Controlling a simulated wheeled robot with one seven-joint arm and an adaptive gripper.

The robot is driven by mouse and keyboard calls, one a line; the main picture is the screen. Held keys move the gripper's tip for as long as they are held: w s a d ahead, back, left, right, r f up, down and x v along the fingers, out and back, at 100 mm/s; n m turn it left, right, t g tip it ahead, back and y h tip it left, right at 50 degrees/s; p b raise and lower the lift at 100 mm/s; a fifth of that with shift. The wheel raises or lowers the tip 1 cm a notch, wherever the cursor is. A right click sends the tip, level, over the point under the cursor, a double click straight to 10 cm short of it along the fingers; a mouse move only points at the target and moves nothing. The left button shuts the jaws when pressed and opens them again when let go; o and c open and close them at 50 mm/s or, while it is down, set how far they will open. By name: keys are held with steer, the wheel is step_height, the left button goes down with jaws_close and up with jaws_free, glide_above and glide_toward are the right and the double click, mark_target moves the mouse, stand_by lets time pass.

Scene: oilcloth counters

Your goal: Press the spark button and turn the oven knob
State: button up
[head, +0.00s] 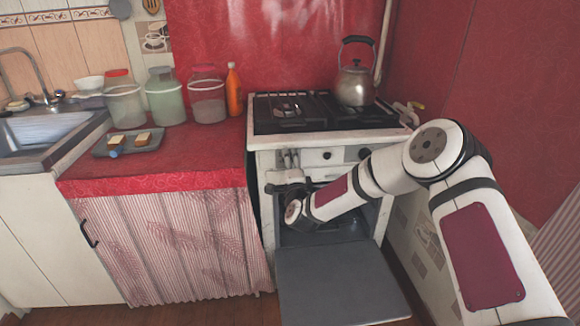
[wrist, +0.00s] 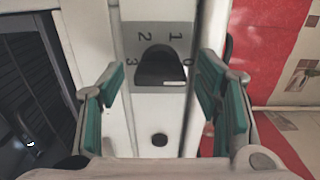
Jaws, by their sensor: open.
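A dark oven knob (wrist: 160,67) sits on the white panel in the wrist view, with the marks 0, 1, 2 and 3 around it. My gripper (wrist: 163,82) is open, with one teal-padded finger on each side of the knob and gaps between. A small dark round button (wrist: 160,140) shows on the same panel below the knob; I cannot tell whether it is the spark button.
The oven door (head: 340,282) hangs open below my arm. A kettle (head: 355,83) stands on the black stove top (head: 285,112). Jars (head: 123,103), an orange bottle (head: 233,92) and a tray (head: 110,147) stand on the red counter (head: 200,155) at the left.

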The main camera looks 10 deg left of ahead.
steer(key=c, duration=1.2)
steer(key=shift+o, duration=0.2)
steer(key=shift+n, duration=0.4)
steer(key=shift+f+n+b, duration=0.1)
steer(key=shift+n+b, duration=5.7)
steer(key=shift+n, duration=11.7)
